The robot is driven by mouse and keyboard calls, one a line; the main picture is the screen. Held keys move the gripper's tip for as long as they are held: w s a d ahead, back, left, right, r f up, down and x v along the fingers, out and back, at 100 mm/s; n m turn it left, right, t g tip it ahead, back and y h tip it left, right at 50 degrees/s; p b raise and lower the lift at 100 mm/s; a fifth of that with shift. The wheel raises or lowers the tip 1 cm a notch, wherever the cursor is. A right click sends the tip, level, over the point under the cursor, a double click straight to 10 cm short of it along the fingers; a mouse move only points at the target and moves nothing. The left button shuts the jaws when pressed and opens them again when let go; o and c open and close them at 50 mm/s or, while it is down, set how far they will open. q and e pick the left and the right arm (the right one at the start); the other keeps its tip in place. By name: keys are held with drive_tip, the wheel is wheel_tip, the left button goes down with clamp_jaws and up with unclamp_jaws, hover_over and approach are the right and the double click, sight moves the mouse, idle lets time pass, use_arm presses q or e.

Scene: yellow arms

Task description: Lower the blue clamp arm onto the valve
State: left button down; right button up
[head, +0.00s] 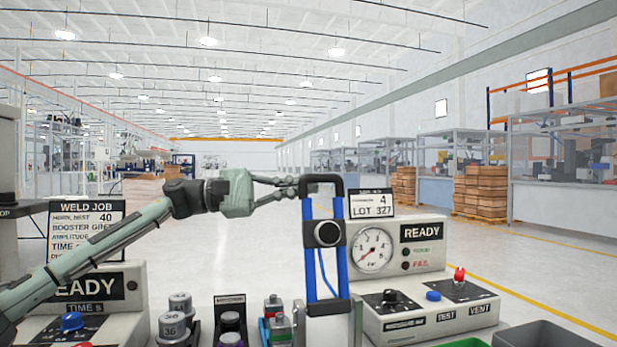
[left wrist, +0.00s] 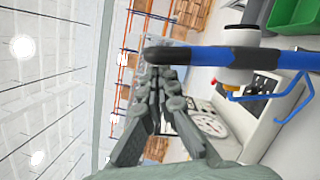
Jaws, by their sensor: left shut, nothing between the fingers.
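The blue clamp arm (head: 341,245) stands upright in the head view, two blue bars with a black handle (head: 322,178) across the top and a round black-and-white part between them. In the left wrist view the blue arm (left wrist: 285,58) runs in from the right and its black handle (left wrist: 158,56) lies just past my fingertips. My left gripper (head: 298,187) is shut and empty, its fingertips at the left side of the handle; I cannot tell if they touch. The fingers also show in the left wrist view (left wrist: 166,78). I cannot make out the valve for certain. My right gripper is out of view.
A tester with a gauge (head: 372,249) and a red-topped switch (head: 459,276) stands right of the clamp. Grey-capped parts (head: 172,325) sit front left, beside a READY box (head: 133,285). A green bin (head: 465,343) and dark bin (head: 545,335) are front right.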

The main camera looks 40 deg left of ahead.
use_arm(q)
drive_tip(key=shift+w+d, duration=0.3)
drive_tip(key=shift+d, duration=0.05)
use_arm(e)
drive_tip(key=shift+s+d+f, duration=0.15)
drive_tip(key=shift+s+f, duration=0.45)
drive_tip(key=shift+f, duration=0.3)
